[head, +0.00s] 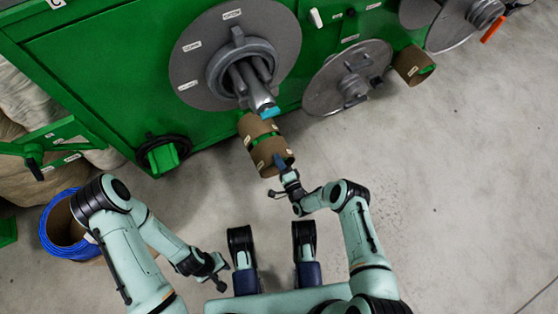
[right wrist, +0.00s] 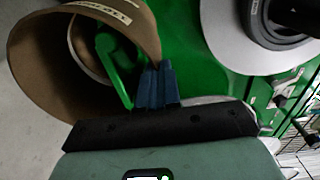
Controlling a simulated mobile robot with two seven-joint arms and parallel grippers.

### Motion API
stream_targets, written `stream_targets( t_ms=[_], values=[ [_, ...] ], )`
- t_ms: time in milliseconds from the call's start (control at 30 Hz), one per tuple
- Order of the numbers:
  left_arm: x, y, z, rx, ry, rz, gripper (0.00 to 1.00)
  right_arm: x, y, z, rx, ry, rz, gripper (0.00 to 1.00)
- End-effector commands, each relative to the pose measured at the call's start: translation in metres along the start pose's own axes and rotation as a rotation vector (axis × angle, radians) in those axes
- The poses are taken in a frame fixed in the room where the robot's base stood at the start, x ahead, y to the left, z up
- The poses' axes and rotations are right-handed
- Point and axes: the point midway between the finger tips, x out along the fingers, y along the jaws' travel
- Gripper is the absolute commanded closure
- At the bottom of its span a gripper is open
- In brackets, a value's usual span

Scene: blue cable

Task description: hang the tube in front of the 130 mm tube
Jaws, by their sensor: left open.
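A brown cardboard tube (head: 271,156) with a small pale label sits at the front of the green machine, around a green holder arm (right wrist: 118,65). A second cardboard tube (head: 252,126) is behind it, closer to the machine, with a bit of green between them. I cannot read which is the 130 mm one. My right gripper (head: 281,163) is at the front tube's open near end. In the right wrist view its blue fingers (right wrist: 157,85) are close together at the rim of the front tube (right wrist: 35,55), pinching its wall. My left gripper (head: 215,271) is open and empty, low over the floor.
The green machine (head: 110,50) has a large grey disc (head: 200,60) with a spindle above the tubes. Another grey disc (head: 345,78) and a cardboard tube (head: 413,65) are to the right. A blue cable coil (head: 48,225) lies at left. Floor at right is clear.

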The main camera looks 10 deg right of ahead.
Motion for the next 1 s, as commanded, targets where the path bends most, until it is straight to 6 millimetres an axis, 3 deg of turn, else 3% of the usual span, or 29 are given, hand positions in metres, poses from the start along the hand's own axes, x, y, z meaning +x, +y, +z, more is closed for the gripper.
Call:
stream_targets(
  t_ms=[1000],
  values=[
    [0.0, 0.0, 0.0, 0.0, 0.0, 0.0, 0.57, 0.0085, -0.0003, -0.0001, 0.0, 0.0, -0.001, 1.0]
  ],
)
